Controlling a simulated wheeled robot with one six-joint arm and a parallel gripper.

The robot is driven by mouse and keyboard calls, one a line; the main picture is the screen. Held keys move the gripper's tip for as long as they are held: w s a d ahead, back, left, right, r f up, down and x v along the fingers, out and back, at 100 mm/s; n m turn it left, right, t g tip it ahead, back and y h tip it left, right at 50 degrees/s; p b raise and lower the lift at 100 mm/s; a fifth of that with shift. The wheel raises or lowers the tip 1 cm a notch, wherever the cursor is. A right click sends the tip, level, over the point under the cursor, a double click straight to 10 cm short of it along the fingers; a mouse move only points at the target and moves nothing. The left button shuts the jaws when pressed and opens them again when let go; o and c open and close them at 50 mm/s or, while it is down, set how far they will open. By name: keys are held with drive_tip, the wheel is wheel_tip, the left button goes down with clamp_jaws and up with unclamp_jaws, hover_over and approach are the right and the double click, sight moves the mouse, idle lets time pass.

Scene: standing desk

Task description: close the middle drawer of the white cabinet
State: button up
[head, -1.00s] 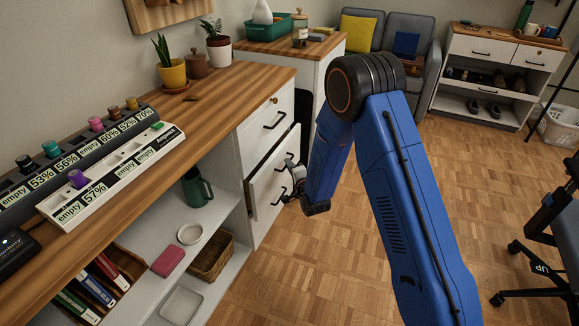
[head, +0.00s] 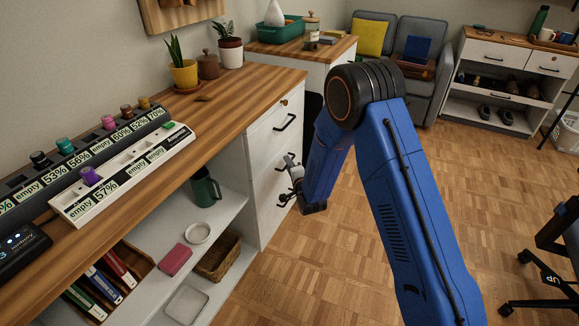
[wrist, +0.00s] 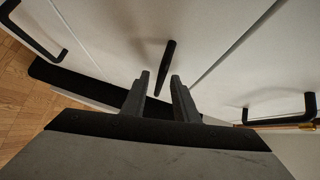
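The white cabinet (head: 252,160) stands under the right end of the wooden desktop, with black bar handles on its drawers. Its middle drawer (head: 268,184) looks flush with the fronts above and below in the head view; a small remaining gap cannot be ruled out. In the wrist view the middle drawer front (wrist: 205,25) fills the centre, and its black handle (wrist: 169,52) points in between the fingertips. My gripper (wrist: 161,77) is open, with a space on each side of the handle. In the head view my gripper (head: 292,168) is at the drawer front, partly hidden by my arm.
The top drawer handle (wrist: 280,112) and bottom drawer handle (wrist: 40,45) lie either side in the wrist view. An open shelf with a green mug (head: 204,188) and a basket (head: 218,257) is left of the cabinet. Parquet floor (head: 330,260) is clear in front.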

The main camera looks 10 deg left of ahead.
drive_tip(key=v, duration=1.7)
drive_tip(key=shift+s, duration=0.25)
drive_tip(key=d+r+n+g+h, duration=0.2)
drive_tip(key=d+r+n+h, duration=0.1)
drive_tip(key=d+r, duration=0.65)
drive_tip(key=s+d+r+n+g+h, duration=0.1)
drive_tip(key=s+d+r+n+g, duration=0.2)
drive_tip(key=s+d+r, duration=0.45)
drive_tip(key=s+d+r+n+g+h, duration=0.1)
drive_tip(key=s+d+r, duration=0.1)
drive_tip(key=s+d, duration=0.3)
drive_tip(key=s+d+r+n+g+h, duration=0.1)
drive_tip(key=s+d, duration=0.4)
drive_tip(key=s, duration=0.9)
drive_tip(key=s+d+r+n+g+h, duration=0.1)
drive_tip(key=s+d+r+n+g, duration=0.2)
drive_tip(key=s, duration=0.7)
wheel_tip(320, 180, up, 2)
drive_tip(key=shift+d+r, duration=0.25)
drive_tip(key=shift+d, duration=0.95)
drive_tip(key=shift+s, duration=0.15)
